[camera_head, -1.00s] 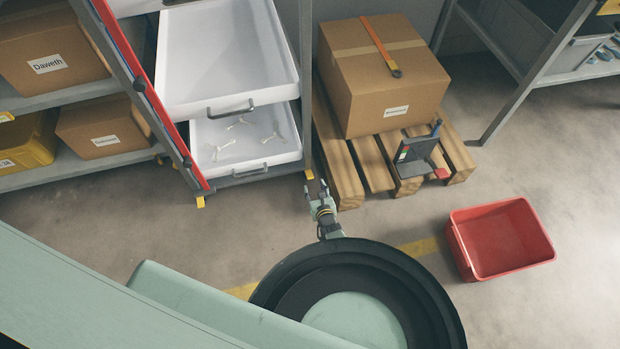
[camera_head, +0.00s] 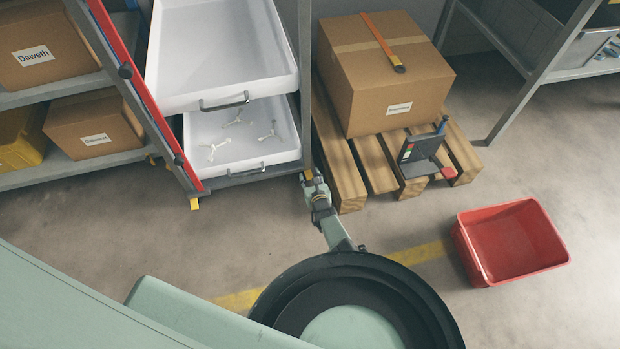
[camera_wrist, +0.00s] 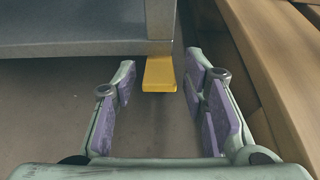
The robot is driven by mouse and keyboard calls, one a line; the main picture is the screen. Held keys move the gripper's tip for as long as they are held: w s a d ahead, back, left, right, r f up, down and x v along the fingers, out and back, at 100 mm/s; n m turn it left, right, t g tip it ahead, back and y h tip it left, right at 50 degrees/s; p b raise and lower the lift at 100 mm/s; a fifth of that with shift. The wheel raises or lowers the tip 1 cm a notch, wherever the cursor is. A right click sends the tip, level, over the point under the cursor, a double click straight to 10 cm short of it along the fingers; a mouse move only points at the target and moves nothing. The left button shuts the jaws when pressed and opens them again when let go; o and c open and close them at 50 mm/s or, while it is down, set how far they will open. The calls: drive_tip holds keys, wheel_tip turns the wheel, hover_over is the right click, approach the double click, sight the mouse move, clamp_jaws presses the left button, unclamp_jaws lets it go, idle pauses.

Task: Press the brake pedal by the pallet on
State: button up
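The yellow brake pedal (camera_head: 309,174) by the pallet sticks out low at the foot of the rack's right post, just left of the wooden pallet (camera_head: 346,183). In the wrist view the pedal (camera_wrist: 159,74) is ahead, between my fingertips and beyond them or level with them; I cannot tell whether they touch. My gripper (camera_wrist: 160,64) is open and empty, with purple pads on both fingers. In the head view my gripper (camera_head: 311,182) is at the post's foot, partly covering the pedal. Another yellow pedal (camera_head: 194,203) is at the left post.
The pallet's planks (camera_wrist: 263,55) run close along the gripper's right side. A carton (camera_head: 387,85) and a small dark stand (camera_head: 420,148) are on the pallet. White drawers (camera_head: 226,90) fill the rack. A red bin (camera_head: 510,242) stands on the floor at right.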

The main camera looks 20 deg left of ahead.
clamp_jaws()
drive_tip(key=f+t+b, duration=0.1)
drive_tip(key=b, duration=0.2)
drive_tip(key=shift+s+d+f+y, duration=0.1)
drive_tip(key=shift+f+y, duration=0.2)
drive_tip(key=shift+f+t+y+b, duration=0.15)
drive_tip(key=shift+t+y+b, duration=0.2)
drive_tip(key=shift+b, duration=0.9)
drive_tip(key=shift+t+b, duration=0.3)
drive_tip(key=shift+t, duration=0.05)
drive_tip(key=shift+s+r, duration=0.1)
drive_tip(key=shift+r, duration=0.15)
drive_tip(key=shift+o, duration=0.9)
unclamp_jaws()
